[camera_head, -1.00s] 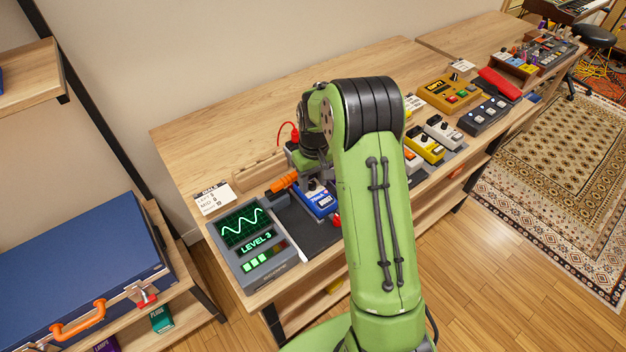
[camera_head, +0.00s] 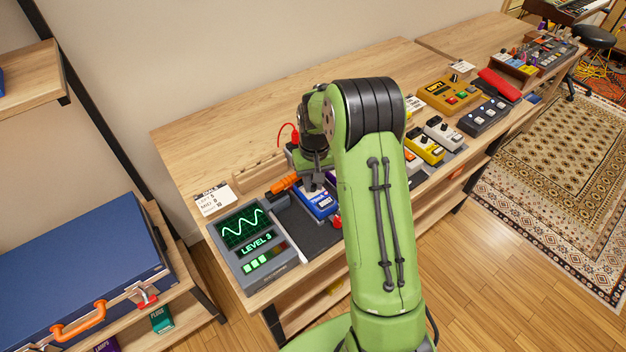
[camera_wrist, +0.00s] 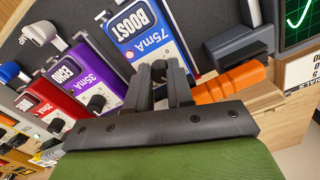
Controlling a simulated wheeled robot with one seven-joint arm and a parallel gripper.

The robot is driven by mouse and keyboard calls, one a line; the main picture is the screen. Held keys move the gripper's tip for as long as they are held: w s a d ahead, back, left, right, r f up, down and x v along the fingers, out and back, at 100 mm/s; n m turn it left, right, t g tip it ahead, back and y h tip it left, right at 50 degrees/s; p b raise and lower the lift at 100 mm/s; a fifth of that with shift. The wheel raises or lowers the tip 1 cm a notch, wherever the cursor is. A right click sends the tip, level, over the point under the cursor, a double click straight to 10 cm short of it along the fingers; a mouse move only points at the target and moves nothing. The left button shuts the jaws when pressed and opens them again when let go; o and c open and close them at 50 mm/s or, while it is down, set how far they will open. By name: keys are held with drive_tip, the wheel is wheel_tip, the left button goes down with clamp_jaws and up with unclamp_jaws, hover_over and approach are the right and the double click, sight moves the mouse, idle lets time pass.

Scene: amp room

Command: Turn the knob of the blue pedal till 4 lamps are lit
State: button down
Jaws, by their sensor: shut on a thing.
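The blue pedal (camera_head: 316,202), marked "75mA BOOST", sits on the dark board beside the meter. It fills the upper middle of the wrist view (camera_wrist: 143,36). My gripper (camera_wrist: 161,76) is over the pedal's knob end, with its fingers shut on the black knob (camera_wrist: 159,69). The fingers hide most of the knob, so its pointer cannot be read. In the head view my gripper (camera_head: 318,184) is over the pedal, partly hidden by my arm. The meter (camera_head: 244,241) reads "LEVEL 3", with three green lamps (camera_head: 257,266) lit and dark reddish lamps to their right.
An orange-handled tool or plug (camera_wrist: 230,82) lies close beside my gripper. A purple pedal (camera_wrist: 88,75) and a red pedal (camera_wrist: 48,102) stand beside the blue one. A white card (camera_head: 213,196) stands behind the meter. More pedals line the bench to the right.

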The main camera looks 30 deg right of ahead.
sight(314, 185)
drive_tip(key=shift+m, duration=1.5)
drive_tip(key=c, duration=1)
unclamp_jaws()
wheel_tip(314, 185, up, 16)
drive_tip(key=p, duration=0.3)
drive_tip(key=shift+d, duration=0.15)
drive_tip(key=shift+s+f, duration=0.1)
